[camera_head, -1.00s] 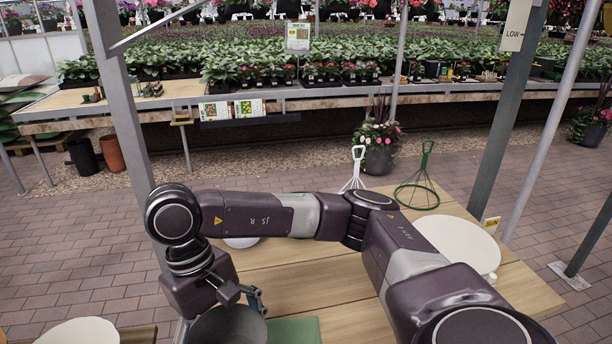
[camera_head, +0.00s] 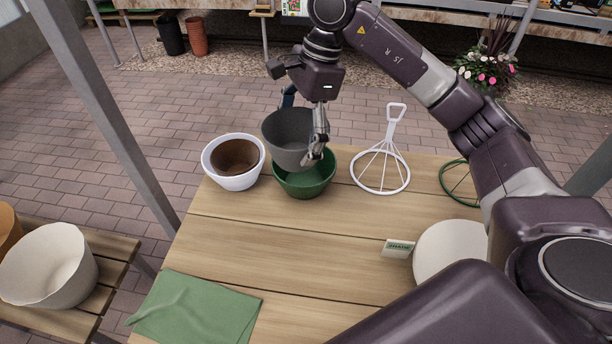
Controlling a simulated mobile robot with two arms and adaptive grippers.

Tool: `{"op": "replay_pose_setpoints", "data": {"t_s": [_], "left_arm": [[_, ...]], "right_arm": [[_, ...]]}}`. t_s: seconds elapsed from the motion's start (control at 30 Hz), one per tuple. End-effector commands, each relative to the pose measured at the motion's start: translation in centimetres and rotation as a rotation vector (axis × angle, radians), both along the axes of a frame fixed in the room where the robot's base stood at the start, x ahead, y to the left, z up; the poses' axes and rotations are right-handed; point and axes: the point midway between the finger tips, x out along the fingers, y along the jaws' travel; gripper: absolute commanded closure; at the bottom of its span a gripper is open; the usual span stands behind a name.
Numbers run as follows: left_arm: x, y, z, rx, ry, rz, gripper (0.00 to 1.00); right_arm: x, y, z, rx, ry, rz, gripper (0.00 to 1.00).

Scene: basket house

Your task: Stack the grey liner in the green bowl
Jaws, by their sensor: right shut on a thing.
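The grey liner (camera_head: 284,134) is a dark grey pot-shaped cup. My right gripper (camera_head: 306,140) is shut on it and holds it upright, slightly tilted. The green bowl (camera_head: 312,184) stands on the wooden table below and a little to the right of the liner. The liner overlaps the bowl's back left rim in the picture; I cannot tell whether they touch. Part of the bowl's inside is hidden by the liner and fingers. My left gripper is not in view.
A white bowl with a brown liner inside (camera_head: 233,158) stands just left. A white wire stand (camera_head: 381,171) and a green wire stand (camera_head: 456,180) are to the right. A small sign (camera_head: 398,248), a cream round object (camera_head: 448,252) and a green cloth (camera_head: 194,308) lie nearer. The table's middle is clear.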

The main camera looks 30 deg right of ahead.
Motion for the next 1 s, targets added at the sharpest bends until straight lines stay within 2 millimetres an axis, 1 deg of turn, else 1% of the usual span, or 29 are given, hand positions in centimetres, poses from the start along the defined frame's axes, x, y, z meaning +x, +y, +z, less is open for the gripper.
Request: {"op": "replay_pose_setpoints", "data": {"t_s": [0.03, 0.2, 0.3, 0.43, 0.57, 0.67, 0.73, 1.0], "left_arm": [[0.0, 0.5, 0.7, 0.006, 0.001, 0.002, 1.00], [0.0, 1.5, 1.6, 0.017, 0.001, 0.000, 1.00], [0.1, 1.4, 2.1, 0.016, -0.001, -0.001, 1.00], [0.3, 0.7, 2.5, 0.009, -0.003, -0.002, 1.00], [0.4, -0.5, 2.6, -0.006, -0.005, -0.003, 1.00], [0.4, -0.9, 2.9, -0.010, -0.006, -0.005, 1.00], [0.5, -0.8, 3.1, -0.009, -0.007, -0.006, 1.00], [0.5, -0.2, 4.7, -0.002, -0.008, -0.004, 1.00]], "right_arm": [[1.0, -0.5, 1.3, 0.002, -0.003, -0.130, 0.36], [4.0, -2.5, 4.2, 0.001, -0.002, -0.577, 0.36], [5.3, -3.7, 5.6, 0.002, -0.002, -0.803, 0.36], [6.5, -4.9, 6.9, 0.000, 0.000, -1.023, 0.36], [7.1, -5.5, 7.4, 0.000, 0.002, -1.145, 0.36], [7.3, -5.8, 6.7, -0.003, 0.004, -1.182, 0.36], [7.2, -5.8, 5.4, -0.004, 0.008, -1.187, 0.36], [7.0, -5.8, -1.8, -0.006, 0.010, -1.185, 0.36]]}}
